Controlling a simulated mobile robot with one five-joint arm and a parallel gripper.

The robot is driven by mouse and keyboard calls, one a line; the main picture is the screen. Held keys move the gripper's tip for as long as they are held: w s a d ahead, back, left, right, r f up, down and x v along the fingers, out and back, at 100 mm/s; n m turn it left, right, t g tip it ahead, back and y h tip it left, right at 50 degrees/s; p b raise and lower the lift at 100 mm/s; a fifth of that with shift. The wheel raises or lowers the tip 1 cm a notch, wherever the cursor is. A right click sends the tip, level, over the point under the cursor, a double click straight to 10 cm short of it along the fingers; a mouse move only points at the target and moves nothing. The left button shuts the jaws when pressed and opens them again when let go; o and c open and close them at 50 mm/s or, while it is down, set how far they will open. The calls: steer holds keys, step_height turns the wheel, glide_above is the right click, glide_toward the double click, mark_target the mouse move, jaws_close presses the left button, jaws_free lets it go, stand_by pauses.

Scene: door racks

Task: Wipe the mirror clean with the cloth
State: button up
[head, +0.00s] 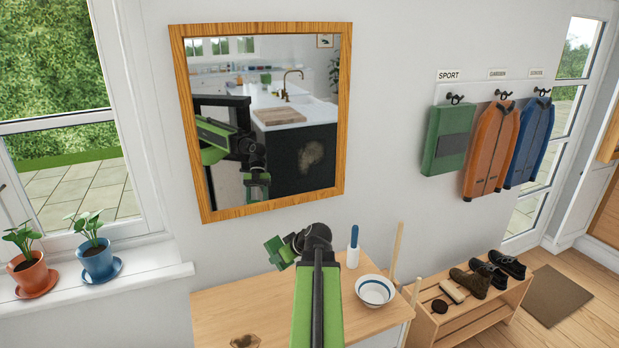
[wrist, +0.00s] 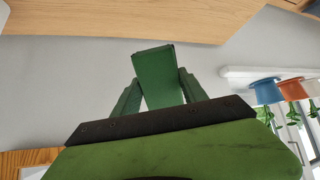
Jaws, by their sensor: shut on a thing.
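The mirror (head: 262,205) hangs on the wall in a wooden frame. A brownish smudge (head: 312,152) shows on the lower right of its glass, which also reflects my arm and a kitchen. My gripper (head: 279,251) is below the mirror's lower edge, above the wooden table, apart from the glass. In the wrist view my gripper (wrist: 158,92) is shut on a flat dark green piece, seemingly the cloth (wrist: 155,68), which sticks out past the fingers. A corner of the mirror frame (wrist: 25,160) shows at the lower left there.
Potted plants (head: 95,258) stand on the left sill. A shoe bench (head: 470,308) is at the right.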

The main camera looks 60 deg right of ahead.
steer(key=d+r+m+t+h+p, duration=0.1)
steer(key=d+r+t+h, duration=0.2)
steer(key=r, duration=0.4)
steer(key=d+r+m+t+h+p, duration=0.1)
steer(key=d+r+t, duration=0.1)
steer(key=d+r, duration=0.4)
steer(key=m+t+h+p, duration=0.1)
steer(key=m+h, duration=0.1)
steer(key=h, duration=0.2)
glide_toward(299, 169)
steer(key=shift+x, duration=2.25)
steer(key=shift+x, duration=1)
steer(key=shift+a, duration=0.1)
